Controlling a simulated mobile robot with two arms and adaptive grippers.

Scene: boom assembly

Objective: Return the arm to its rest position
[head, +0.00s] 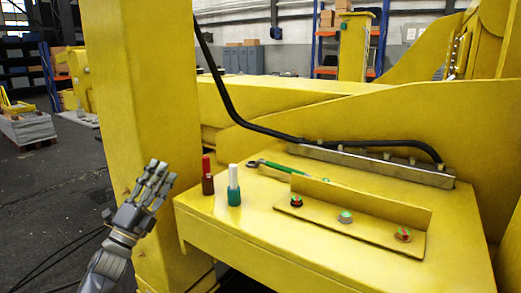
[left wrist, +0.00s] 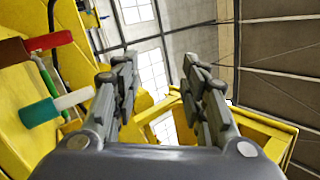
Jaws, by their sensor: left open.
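My left gripper (head: 157,180) is open and empty in the head view, raised in front of the yellow post and left of the yellow work surface. In the left wrist view its two fingers (left wrist: 160,90) stand apart with nothing between them. My right gripper is in neither view. On the surface stand a red-topped bottle (head: 207,176) and a white-topped teal bottle (head: 234,186), both upright and apart from the gripper. The red bottle (left wrist: 35,46) and the teal bottle (left wrist: 55,106) also show at the left of the left wrist view.
The yellow post (head: 130,110) rises close behind my left gripper. A green-handled wrench (head: 285,171) lies behind a yellow angle bracket (head: 350,216) with several coloured fasteners. A black hose (head: 240,120) runs along the machine. Grey floor (head: 50,205) is open at left, with cables.

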